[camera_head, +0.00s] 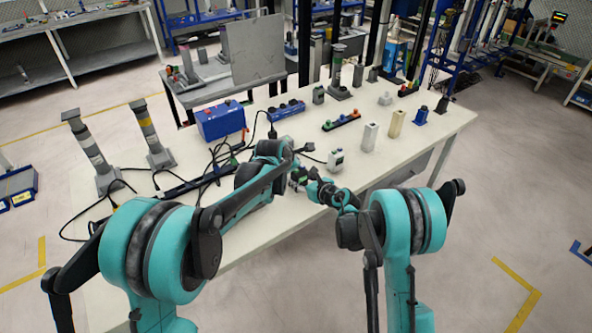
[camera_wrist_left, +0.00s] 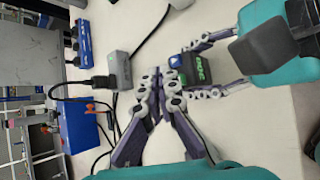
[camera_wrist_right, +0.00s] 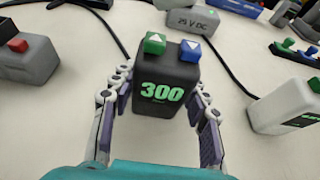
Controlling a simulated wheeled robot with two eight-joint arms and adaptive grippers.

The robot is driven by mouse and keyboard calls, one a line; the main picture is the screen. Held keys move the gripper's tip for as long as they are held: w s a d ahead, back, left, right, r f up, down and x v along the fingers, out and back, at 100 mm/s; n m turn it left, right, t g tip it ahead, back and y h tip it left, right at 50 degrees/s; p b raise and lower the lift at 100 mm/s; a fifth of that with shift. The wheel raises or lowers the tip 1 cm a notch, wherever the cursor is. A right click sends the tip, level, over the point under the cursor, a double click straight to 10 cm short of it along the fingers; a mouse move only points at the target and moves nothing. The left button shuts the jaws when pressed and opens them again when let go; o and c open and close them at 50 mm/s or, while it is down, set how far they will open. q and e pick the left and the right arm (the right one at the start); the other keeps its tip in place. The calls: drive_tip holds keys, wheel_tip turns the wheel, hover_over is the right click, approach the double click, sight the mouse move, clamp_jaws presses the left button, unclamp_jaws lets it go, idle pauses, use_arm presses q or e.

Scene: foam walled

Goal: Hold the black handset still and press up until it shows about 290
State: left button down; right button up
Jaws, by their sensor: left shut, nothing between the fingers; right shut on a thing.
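The black handset (camera_wrist_right: 168,85) shows a green 300 on its display in the right wrist view. On its top sit a green button (camera_wrist_right: 155,43) with an up arrow and a blue button (camera_wrist_right: 190,50) with a down arrow. My right gripper (camera_wrist_right: 160,78) is shut on the handset, one finger on each side. In the left wrist view the handset (camera_wrist_left: 197,70) lies just right of my left gripper (camera_wrist_left: 163,78). The left gripper is shut and empty, its tips near the button end; contact with a button cannot be told. In the head view the arms partly hide the handset.
A white handset (camera_wrist_right: 285,105) stands to the right and a grey box with a red button (camera_wrist_right: 27,62) to the left. A grey 25 V DC box (camera_wrist_right: 193,22) is behind. Black cables cross the table. A blue box (camera_head: 221,121) stands farther back.

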sight(295, 171)
use_arm(q)
drive_tip(key=shift+r, duration=2.15)
use_arm(e)
drive_tip(key=o, duration=1.3)
